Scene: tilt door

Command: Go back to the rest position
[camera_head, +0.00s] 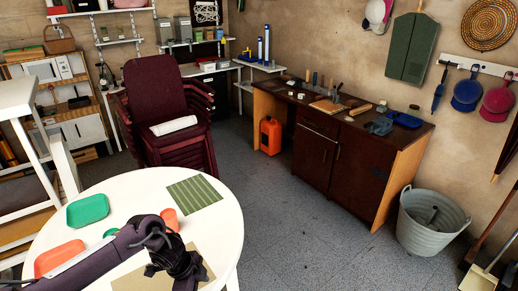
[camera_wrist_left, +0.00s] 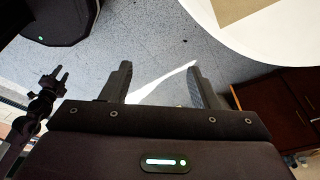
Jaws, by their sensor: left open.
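In the head view my left arm reaches in from the lower left, over the round white table. My left gripper (camera_head: 183,266) is at its end, dark and pointing down near the table's front edge. In the left wrist view the left gripper (camera_wrist_left: 160,78) has its two fingers wide apart with nothing between them. Grey floor shows beyond them. A small dark gripper (camera_wrist_left: 54,80), which looks like my right one, is at the left of that view. It is too small to tell its jaws.
The round white table (camera_head: 228,222) holds a green tray (camera_head: 88,210), an orange tray (camera_head: 60,258), an orange cup (camera_head: 170,219) and a striped green mat (camera_head: 195,194). Stacked maroon chairs (camera_head: 155,85) stand behind. A dark workbench (camera_head: 350,165) and grey bucket (camera_head: 425,228) stand right. The middle floor is clear.

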